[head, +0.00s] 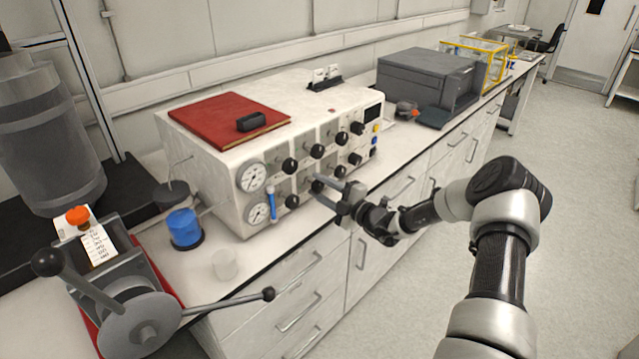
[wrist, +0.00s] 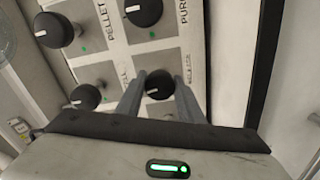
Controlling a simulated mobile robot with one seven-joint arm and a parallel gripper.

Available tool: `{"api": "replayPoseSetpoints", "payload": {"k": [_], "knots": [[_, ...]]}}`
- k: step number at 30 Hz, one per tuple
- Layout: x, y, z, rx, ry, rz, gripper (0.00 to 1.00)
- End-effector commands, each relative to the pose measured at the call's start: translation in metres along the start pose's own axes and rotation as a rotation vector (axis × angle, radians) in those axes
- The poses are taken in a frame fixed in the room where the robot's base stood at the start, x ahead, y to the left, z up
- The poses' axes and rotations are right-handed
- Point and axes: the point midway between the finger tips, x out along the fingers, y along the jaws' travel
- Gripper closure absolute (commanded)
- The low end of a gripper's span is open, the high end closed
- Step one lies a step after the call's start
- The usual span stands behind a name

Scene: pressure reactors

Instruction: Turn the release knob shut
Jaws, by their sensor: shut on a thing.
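The release knob (wrist: 157,84) is a small black round knob with a white pointer mark, on a pale plate with a partly readable "RELEASE" label beside it. In the wrist view my gripper (wrist: 160,92) has one grey finger on each side of this knob and is closed on it. The white mark points left in that view. In the head view my gripper (head: 324,187) reaches the lower row of knobs on the front of the white control box (head: 225,190). The fingers partly hide the knob there.
Other black knobs (wrist: 85,97) sit close by, including ones on the "PELLET" and "PURGE" plates. Two gauges (head: 252,177) are at the panel's left. A red book (head: 215,118) lies on the box.

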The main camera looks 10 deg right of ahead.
Motion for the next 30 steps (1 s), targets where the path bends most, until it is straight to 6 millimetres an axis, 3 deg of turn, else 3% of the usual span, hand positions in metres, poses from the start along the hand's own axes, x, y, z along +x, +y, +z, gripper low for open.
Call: {"api": "replayPoseSetpoints", "payload": {"k": [9, 26, 27, 30], "knots": [[0.0002, -0.0011, -0.0018, 0.132, 0.003, -0.002, 0.88], [0.0002, -0.002, -0.0018, 0.162, 0.003, -0.002, 0.88], [0.0002, -0.002, -0.0018, 0.162, 0.003, -0.002, 0.63], [0.0002, -0.0017, -0.0015, 0.161, 0.003, -0.002, 0.47]]}}
